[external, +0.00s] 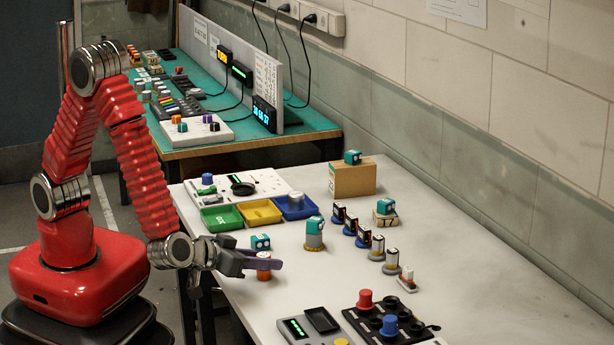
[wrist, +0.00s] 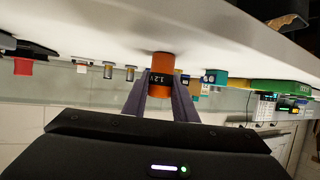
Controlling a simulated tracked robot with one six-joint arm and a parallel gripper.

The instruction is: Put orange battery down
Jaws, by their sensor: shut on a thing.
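The orange battery (external: 263,270) is upright between the fingers of my gripper (external: 265,263), near the left edge of the white bench (external: 400,270). In the wrist view, which is upside down, the orange battery (wrist: 162,66) has a black band marked 1.2V. Both purple fingers (wrist: 160,92) press on its sides. Its base is at or very close to the bench top; I cannot tell whether it touches.
A teal-topped block (external: 260,242) stands just behind the battery. Green (external: 222,218), yellow (external: 260,212) and blue (external: 296,208) trays lie farther back. Several batteries (external: 364,238) stand in a row to the right. A grey panel (external: 312,328) and a black button box (external: 385,323) are in front. Bare bench lies between.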

